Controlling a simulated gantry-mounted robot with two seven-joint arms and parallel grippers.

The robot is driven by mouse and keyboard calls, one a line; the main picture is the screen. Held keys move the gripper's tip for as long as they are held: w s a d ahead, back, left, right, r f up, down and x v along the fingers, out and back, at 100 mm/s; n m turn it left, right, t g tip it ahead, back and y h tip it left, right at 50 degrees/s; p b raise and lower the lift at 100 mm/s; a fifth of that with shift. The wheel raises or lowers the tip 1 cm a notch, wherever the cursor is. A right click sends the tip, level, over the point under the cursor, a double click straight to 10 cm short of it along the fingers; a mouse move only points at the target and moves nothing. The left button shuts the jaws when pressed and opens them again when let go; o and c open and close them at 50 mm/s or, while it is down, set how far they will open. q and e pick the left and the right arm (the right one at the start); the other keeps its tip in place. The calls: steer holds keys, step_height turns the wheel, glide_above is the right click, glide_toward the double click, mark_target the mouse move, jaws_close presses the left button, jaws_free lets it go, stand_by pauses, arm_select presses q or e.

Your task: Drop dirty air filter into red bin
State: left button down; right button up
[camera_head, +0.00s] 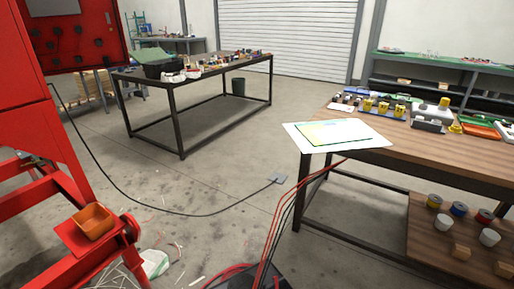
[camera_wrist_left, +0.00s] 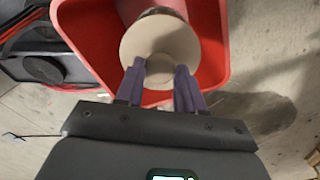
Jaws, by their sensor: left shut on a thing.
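In the left wrist view, the air filter (camera_wrist_left: 160,35) shows as a round beige end disc with a darker body partly visible behind it. My left gripper (camera_wrist_left: 160,70) is shut on the filter, with its two purple-grey fingers at the near edge of the disc. The filter is over the mouth of the red bin (camera_wrist_left: 216,75), and its far end overlaps the bin's interior. I cannot tell how deep it reaches. The head view shows neither gripper, the filter nor this bin.
Black equipment (camera_wrist_left: 50,65) stands beside the bin at left. In the head view, a wooden workbench (camera_head: 440,160) with a white sheet and parts stands at right, a dark table (camera_head: 222,68) stands behind, and red machinery (camera_head: 30,140) stands at left. Cables cross the concrete floor.

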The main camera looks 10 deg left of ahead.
arm_select(q)
steer(key=c, duration=0.6)
jaws_free()
steer(key=shift+r, duration=0.15)
step_height(320, 180, up, 11)
steer(key=p, duration=0.7)
steer(key=shift+f, duration=0.2)
